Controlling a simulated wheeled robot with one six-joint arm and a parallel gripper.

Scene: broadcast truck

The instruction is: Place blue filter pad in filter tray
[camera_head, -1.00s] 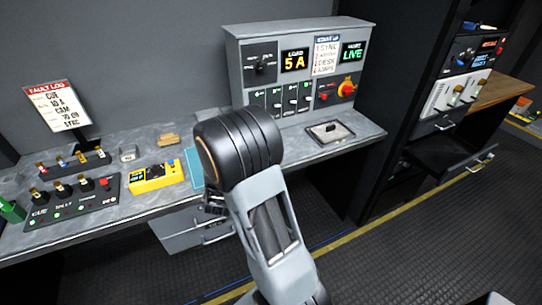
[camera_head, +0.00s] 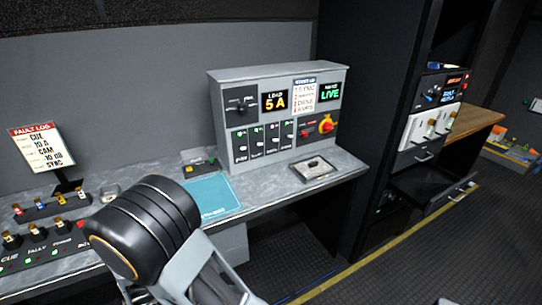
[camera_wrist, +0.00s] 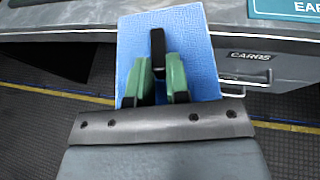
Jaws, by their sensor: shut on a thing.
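The blue filter pad (camera_wrist: 205,72) is a light blue slab with a dark upright tab. In the wrist view it lies in front of the desk edge. My gripper (camera_wrist: 160,82) has its green fingers on either side of the tab, shut on the pad. In the head view my arm hides the gripper, and the pad is not visible. No tray is labelled as the filter tray. An open dark drawer (camera_head: 432,186) sits low in the right-hand rack; I cannot tell whether it is the filter tray.
A drawer labelled CARDS (camera_wrist: 250,68) is under the desk edge. The floor on the right (camera_head: 400,255) is clear.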

